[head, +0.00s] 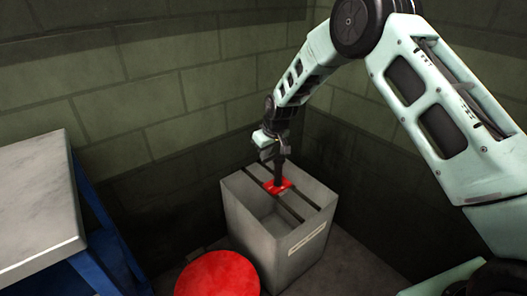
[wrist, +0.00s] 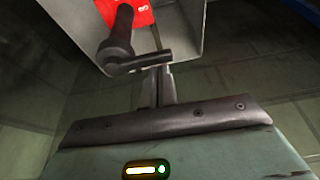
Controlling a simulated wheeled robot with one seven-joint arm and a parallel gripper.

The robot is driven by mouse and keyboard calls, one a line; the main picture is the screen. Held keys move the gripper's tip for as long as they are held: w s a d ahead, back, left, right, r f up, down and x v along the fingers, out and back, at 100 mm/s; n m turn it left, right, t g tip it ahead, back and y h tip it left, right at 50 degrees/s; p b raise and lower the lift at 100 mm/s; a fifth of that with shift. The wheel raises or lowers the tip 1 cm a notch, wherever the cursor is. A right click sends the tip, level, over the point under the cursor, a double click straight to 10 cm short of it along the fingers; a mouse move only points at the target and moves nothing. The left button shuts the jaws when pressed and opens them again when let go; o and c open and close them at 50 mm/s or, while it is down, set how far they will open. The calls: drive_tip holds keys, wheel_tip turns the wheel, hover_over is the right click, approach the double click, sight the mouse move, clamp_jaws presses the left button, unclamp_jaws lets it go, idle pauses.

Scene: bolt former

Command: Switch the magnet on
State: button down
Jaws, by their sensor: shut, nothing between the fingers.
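The magnet is a red block (head: 279,186) lying across the dark rails on top of a grey open box. Its red face with a white marking shows at the top of the wrist view (wrist: 138,12). A black lever (wrist: 146,61) with a thick round shaft stands out from it. My gripper (wrist: 161,70) is shut and empty, its narrow fingertips right at the lever's bar; I cannot tell whether they touch. In the head view my gripper (head: 280,153) is above the magnet and partly blends with the dark lever.
The grey box (head: 247,222) has a pale label on its front and stands near the corner of block walls. A red round lid or stool (head: 218,277) is in front of it. A grey-topped table (head: 40,195) with blue legs stands at left.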

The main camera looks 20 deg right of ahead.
drive_tip(key=shift+s+d+n+p, duration=0.1)
drive_tip(key=shift+s+n+p, duration=0.2)
drive_tip(key=shift+n, duration=0.3)
idle(0.3)
drive_tip(key=n, duration=0.1)
drive_tip(key=s+n+y+p, duration=0.1)
drive_tip(key=n+g+p, duration=0.1)
drive_tip(key=n, duration=0.1)
drive_tip(key=shift+s+d+r, duration=0.1)
drive_tip(key=shift+s+d, duration=0.2)
drive_tip(key=shift+d, duration=0.05)
drive_tip(key=d+n+g+p, duration=0.1)
drive_tip(key=n, duration=0.2)
drive_tip(key=s+d+n+g+y+p, duration=0.1)
drive_tip(key=n, duration=0.3)
drive_tip(key=s+d+n+g+p, duration=0.1)
drive_tip(key=n, duration=0.2)
drive_tip(key=shift+s+d, duration=0.15)
drive_tip(key=shift+d, duration=0.15)
drive_tip(key=shift+w+a+b, duration=0.1)
drive_tip(key=shift+w+b, duration=0.3)
drive_tip(key=shift+w, duration=0.4)
